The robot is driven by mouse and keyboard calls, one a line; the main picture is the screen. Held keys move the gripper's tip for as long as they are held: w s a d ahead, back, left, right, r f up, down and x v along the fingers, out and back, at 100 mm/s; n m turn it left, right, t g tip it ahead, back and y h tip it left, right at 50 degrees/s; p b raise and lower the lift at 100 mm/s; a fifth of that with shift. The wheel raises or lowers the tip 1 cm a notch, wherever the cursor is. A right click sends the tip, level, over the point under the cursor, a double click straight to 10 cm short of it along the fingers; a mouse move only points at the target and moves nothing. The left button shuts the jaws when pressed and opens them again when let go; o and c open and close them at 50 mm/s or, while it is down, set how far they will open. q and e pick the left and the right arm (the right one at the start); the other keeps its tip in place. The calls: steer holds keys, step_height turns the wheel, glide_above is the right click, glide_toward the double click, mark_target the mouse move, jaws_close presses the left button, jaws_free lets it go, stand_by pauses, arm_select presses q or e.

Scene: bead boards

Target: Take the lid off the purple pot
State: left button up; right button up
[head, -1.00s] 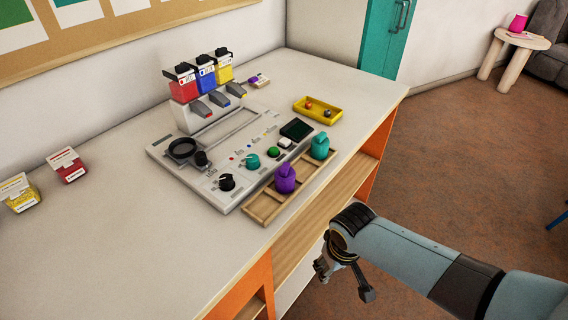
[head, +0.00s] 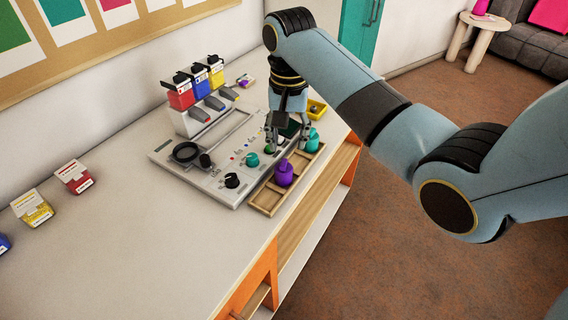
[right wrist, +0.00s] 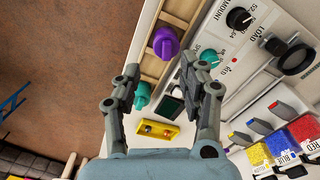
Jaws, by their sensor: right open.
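The purple pot (head: 285,174) stands upright in a wooden tray (head: 263,202) at the front edge of the bench. A narrower purple knob tops it, so its lid appears to be on. In the right wrist view the purple pot (right wrist: 166,42) shows just beyond the fingertips. My right gripper (head: 286,147) is open and empty, pointing down behind the purple pot, close to the teal pot. Its two fingers also show in the right wrist view (right wrist: 160,72), apart. My left gripper is not in view.
A teal pot (head: 312,141) stands in the same tray, near my right fingers. The grey control board (head: 215,187) with knobs lies beside the tray. Red, blue and yellow bead dispensers (head: 200,92) stand behind. A yellow tray (right wrist: 157,133) holds small balls.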

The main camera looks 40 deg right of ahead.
step_height(320, 180, up, 2)
steer(key=w, duration=0.1)
glide_above(284, 162)
steer(key=shift+m, duration=0.4)
steer(key=f, duration=0.4)
steer(key=shift+s+a+f, duration=0.1)
steer(key=shift+s+f, duration=0.05)
steer(key=shift+s, duration=0.1)
steer(key=f, duration=0.6)
steer(key=shift+w+f, duration=0.1)
steer(key=shift+w, duration=0.2)
jaws_close()
